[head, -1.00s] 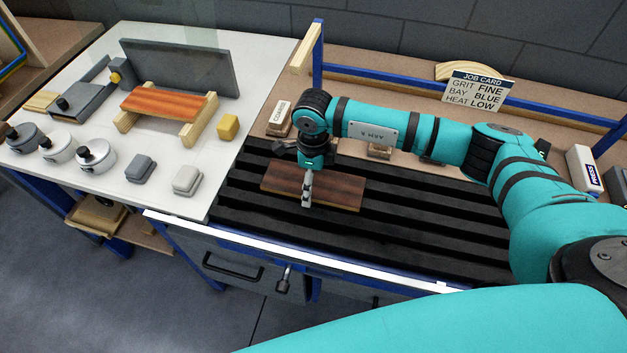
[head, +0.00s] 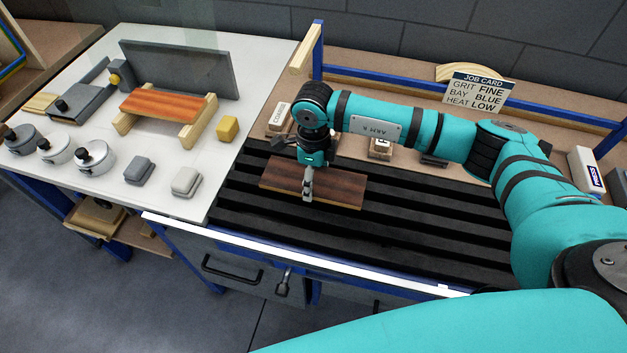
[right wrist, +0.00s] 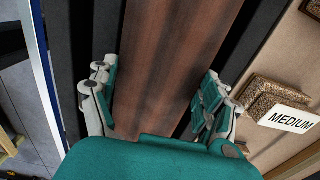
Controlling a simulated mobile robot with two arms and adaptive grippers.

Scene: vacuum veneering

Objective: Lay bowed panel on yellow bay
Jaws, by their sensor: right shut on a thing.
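A dark brown wood panel (head: 335,190) is over the black slatted bed (head: 430,230) in the head view. It also fills the middle of the right wrist view (right wrist: 172,65). My right gripper (head: 308,196) is shut on this panel, with its fingers (right wrist: 155,105) on either side of the panel's width. I cannot tell whether the panel touches the slats or hangs just above them, nor whether it is bowed. A second, orange-brown panel (head: 160,104) lies on pale wooden supports on the white table. I cannot make out a yellow bay. My left gripper is not in view.
A job card (head: 475,92) reads grit fine, bay blue, heat low. Sanding blocks, one marked medium (right wrist: 285,105), stand behind the bed. The white table (head: 110,185) holds several pots, grey blocks and a yellow block (head: 228,128). The bed's right part is clear.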

